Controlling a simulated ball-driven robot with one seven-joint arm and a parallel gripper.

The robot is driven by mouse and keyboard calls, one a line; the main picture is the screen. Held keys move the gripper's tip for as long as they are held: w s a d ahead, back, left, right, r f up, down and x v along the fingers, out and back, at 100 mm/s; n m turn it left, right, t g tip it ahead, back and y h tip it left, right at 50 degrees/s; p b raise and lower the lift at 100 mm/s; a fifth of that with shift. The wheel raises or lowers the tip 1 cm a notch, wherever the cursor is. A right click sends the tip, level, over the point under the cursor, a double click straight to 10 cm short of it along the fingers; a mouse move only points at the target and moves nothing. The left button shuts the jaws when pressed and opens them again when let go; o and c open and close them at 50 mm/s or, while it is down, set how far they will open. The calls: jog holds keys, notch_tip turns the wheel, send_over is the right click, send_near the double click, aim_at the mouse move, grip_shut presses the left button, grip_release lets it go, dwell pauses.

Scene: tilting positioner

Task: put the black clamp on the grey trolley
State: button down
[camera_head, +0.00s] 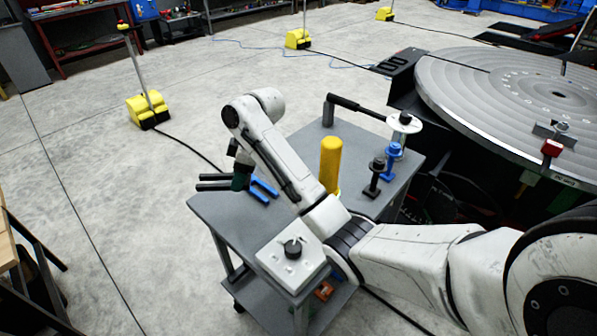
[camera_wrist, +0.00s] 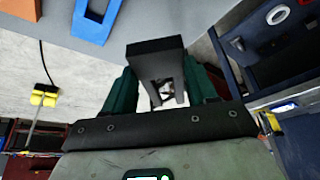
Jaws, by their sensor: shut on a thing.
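My gripper (camera_head: 241,180) is shut on the black clamp (camera_head: 212,183), a fork-like piece with two prongs. In the head view its prongs point left, across the trolley's far left edge; its height above the top is hard to judge. In the wrist view the black clamp (camera_wrist: 155,52) sits between my green fingers, its prongs toward the palm. The grey trolley (camera_head: 225,222) stands below my arm, its top partly hidden by the arm. A blue clamp (camera_head: 264,189) lies on it just right of my gripper; it also shows in the wrist view (camera_wrist: 95,22).
The trolley also bears a yellow cylinder (camera_head: 330,160), a black clamp-like stand (camera_head: 375,176), a blue one (camera_head: 391,160) and a black-handled tool (camera_head: 358,104). A large round positioner table (camera_head: 490,85) is at right. Yellow-based posts (camera_head: 148,107) stand on the floor.

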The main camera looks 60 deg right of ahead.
send_over(241, 208)
jog(key=s+d, duration=0.1)
notch_tip(241, 208, down, 5)
jog(key=shift+p, duration=0.35)
jog(key=shift+f, duration=2.45)
jog(key=shift+c, duration=1.6)
grip_release()
jog(key=shift+s+a+f, duration=0.1)
jog(key=v, duration=1.2)
